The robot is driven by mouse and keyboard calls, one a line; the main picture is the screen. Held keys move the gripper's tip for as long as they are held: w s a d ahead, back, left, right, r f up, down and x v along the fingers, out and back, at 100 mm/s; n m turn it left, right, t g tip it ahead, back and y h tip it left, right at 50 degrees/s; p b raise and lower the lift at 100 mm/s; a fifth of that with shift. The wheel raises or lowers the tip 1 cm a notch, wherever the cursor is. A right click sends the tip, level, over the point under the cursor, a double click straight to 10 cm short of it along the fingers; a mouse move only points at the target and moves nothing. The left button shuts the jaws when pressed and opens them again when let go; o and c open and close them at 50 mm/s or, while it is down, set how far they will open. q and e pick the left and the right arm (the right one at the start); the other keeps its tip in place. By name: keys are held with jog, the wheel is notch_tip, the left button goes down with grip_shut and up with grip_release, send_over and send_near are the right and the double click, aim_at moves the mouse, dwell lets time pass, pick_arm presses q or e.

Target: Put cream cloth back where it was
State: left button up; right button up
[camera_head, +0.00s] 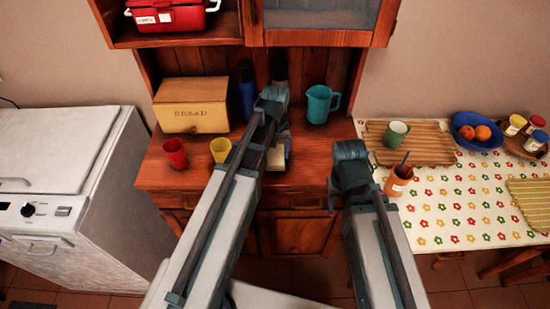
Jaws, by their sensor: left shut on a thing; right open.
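A cream cloth (275,161) shows as a small pale patch on the dark wood cupboard top, just below my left wrist. My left gripper (280,140) reaches over the cupboard top and is shut on the cloth; the arm covers its fingers and part of the cloth. I cannot tell whether the cloth touches the wood. My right gripper (335,190) is open, in front of the cupboard's right front edge and apart from the cloth; its wrist hides most of it.
A red cup (175,153) and yellow cup (220,149) stand left of the cloth. Behind are a bread box (190,106), blue bottle (246,90) and teal jug (319,103). An orange cup (397,182) stands on the flowered table (450,215) at the right.

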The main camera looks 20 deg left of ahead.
aim_at(275, 154)
pick_arm(q)
notch_tip(275, 154, down, 4)
jog(key=b, duration=0.3)
jog(key=shift+r, duration=0.35)
jog(key=o, duration=1.1)
notch_tip(275, 154, up, 12)
jog(key=p, duration=1.2)
jog(key=shift+r, duration=0.1)
jog(key=s+d+m, duration=0.2)
jog(key=s+d, duration=0.1)
jog(key=s, duration=0.1)
jog(key=s+d+m, duration=0.2)
jog(key=s+d, duration=0.2)
jog(key=s, duration=0.1)
jog(key=s+d+m+y, duration=0.1)
jog(key=s+d+m, duration=0.2)
jog(key=s, duration=0.2)
jog(key=shift+s+d+f, duration=0.1)
jog(key=shift+d+f, duration=0.1)
